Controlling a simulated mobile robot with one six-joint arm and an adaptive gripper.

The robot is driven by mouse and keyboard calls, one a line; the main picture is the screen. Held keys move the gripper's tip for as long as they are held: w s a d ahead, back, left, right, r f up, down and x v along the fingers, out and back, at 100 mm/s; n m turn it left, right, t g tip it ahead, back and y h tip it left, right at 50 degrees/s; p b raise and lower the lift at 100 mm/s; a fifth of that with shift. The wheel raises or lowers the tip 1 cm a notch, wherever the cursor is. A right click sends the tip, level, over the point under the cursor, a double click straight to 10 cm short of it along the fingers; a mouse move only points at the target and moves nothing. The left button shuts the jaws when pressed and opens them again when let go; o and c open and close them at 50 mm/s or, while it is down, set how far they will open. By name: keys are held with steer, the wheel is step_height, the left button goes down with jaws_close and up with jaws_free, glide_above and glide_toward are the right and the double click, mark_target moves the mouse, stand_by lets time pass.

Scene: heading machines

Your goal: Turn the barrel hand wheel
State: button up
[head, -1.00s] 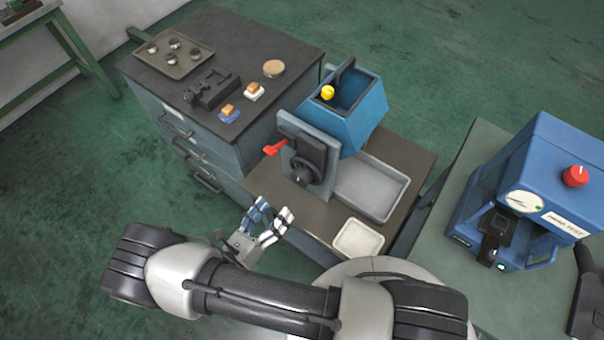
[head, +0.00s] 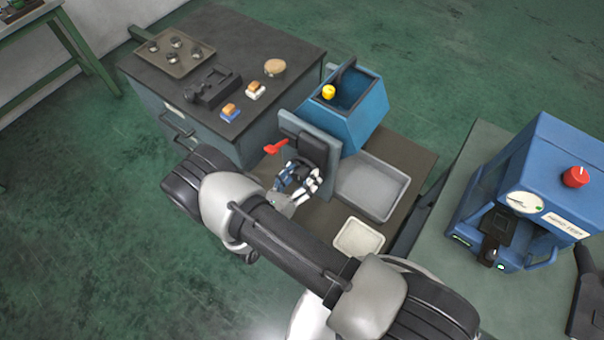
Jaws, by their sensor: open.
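The blue barrel machine (head: 362,112) stands on the low bench at the centre, with a grey upright plate (head: 324,138) on its front. The dark hand wheel (head: 291,163) on that plate is mostly hidden behind my gripper; only a bit of its rim shows. My gripper (head: 299,178) is open, with its blue and white fingers right in front of the wheel. I cannot tell whether the fingers touch the rim. A red lever (head: 275,147) sticks out to the left, just above the wheel and close to the fingers.
A grey tray (head: 398,199) and a small white tray (head: 359,239) lie right of my gripper. The dark cabinet (head: 265,60) with several small parts stands at the back left. A blue press (head: 534,190) stands at the right. Open green floor lies left.

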steer(key=c, duration=1.1)
steer(key=shift+o, duration=0.2)
